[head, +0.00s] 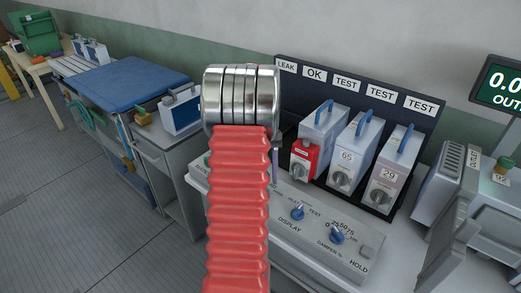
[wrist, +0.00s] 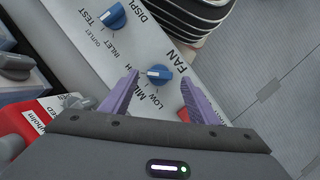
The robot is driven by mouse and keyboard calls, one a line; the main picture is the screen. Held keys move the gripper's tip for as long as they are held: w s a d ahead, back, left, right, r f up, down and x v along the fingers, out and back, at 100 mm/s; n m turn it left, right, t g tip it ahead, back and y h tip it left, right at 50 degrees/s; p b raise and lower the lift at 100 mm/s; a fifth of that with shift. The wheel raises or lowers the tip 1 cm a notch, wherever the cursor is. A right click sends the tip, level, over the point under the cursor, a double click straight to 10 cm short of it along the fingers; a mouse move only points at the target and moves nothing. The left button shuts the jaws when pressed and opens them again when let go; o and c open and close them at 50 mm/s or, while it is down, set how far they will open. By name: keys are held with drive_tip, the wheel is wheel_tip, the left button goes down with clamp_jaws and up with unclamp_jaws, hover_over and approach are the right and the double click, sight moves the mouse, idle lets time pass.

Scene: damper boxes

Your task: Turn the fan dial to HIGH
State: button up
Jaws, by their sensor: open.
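The fan dial (wrist: 157,74) is a blue knob on a pale panel, beside the word FAN in the wrist view. Its pale mark points left, toward a label ending in H that my left finger partly covers. MED and LOW are printed below the dial, with MED partly covered. My gripper (wrist: 160,78) is open, with one purple finger on each side of the dial. I cannot tell whether either finger touches it.
The display dial (wrist: 112,16) and damper dial (head: 336,236) are other blue knobs on the panel. A red-fronted box (head: 304,160) and two pale boxes (head: 347,158) stand behind it. A black-and-white ribbed shape (wrist: 195,18) is close beyond the panel.

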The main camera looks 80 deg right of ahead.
drive_tip(key=v, duration=1)
drive_tip(key=shift+d+r, duration=0.15)
drive_tip(key=shift+r, duration=0.25)
wheel_tip(320, 180, down, 4)
drive_tip(key=w+a+h, duration=0.1)
drive_tip(key=w+a+r+n+t+h, duration=0.1)
drive_tip(key=w+a+r+n+h, duration=0.1)
drive_tip(key=w+a, duration=0.75)
drive_tip(key=w+a+r+n+t+h, duration=0.1)
drive_tip(key=w+a+r+n+h, duration=0.15)
drive_tip(key=w+a, duration=0.75)
drive_tip(key=s+a+r+n+t, duration=0.1)
drive_tip(key=a+n, duration=0.2)
drive_tip(key=a, duration=0.8)
drive_tip(key=s+a+r+n+t+y, duration=0.1)
drive_tip(key=a+r+n+t, duration=0.1)
drive_tip(key=a, duration=0.9)
drive_tip(key=s+a+r+n+t, duration=0.1)
drive_tip(key=a+n, duration=0.3)
drive_tip(key=a, duration=0.7)
drive_tip(key=shift+r+t, duration=0.4)
drive_tip(key=shift+t, duration=0.2)
